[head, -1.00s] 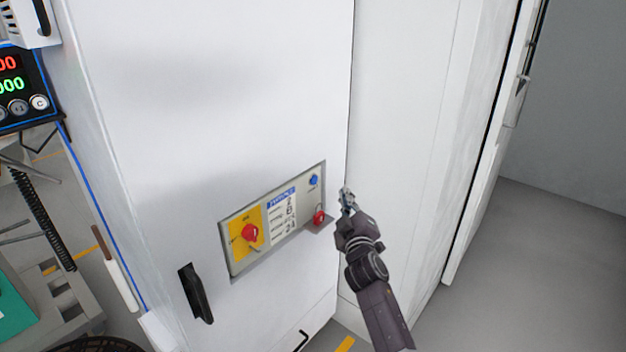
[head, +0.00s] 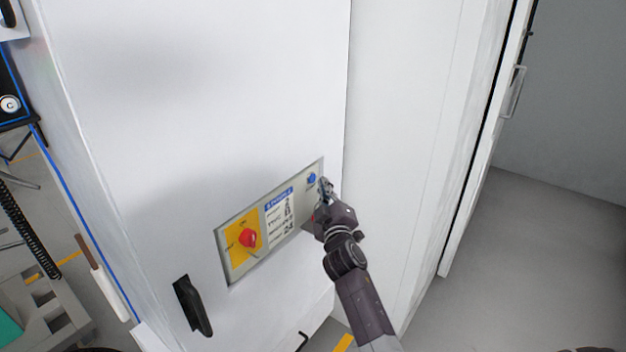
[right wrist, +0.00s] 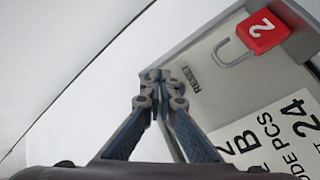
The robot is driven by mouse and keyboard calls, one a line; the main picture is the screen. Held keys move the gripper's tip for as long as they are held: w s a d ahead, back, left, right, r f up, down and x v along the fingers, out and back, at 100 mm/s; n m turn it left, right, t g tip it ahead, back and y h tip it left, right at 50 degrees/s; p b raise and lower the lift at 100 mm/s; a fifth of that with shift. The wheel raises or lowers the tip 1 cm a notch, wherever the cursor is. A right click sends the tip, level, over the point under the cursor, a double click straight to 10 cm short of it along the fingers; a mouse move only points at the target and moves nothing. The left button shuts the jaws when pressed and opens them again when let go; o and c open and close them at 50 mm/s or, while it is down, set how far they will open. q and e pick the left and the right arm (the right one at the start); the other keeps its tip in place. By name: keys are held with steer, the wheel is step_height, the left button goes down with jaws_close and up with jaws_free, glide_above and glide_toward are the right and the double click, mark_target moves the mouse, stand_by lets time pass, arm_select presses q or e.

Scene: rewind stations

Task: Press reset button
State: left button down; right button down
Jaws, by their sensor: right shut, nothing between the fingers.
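The blue reset button (head: 312,179) sits at the upper right of the control panel (head: 232,273) on a white cabinet. My right gripper (head: 325,186) is shut and empty, its tips just right of the button in the head view. In the right wrist view, the shut fingertips (right wrist: 160,77) are beside the printed word RESET (right wrist: 186,80); the button itself is not visible there and seems hidden behind the fingers. I cannot tell whether the tips touch the button. My left gripper is not in view.
A red rotary switch (head: 249,239) on a yellow plate is at the panel's left. A red padlock (right wrist: 263,30) marked 2 hangs close to the fingers. A black handle (head: 193,306) is on the cabinet, lower left. Open floor (head: 520,270) lies to the right.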

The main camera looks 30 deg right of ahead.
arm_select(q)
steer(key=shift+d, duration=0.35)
arm_select(e)
steer(key=shift+a, duration=0.1)
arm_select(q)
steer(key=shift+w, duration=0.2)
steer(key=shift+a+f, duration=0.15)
arm_select(e)
steer(key=shift+w, duration=0.2)
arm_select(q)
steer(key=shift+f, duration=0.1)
arm_select(e)
steer(key=shift+w+a, duration=0.15)
steer(key=shift+w, duration=0.1)
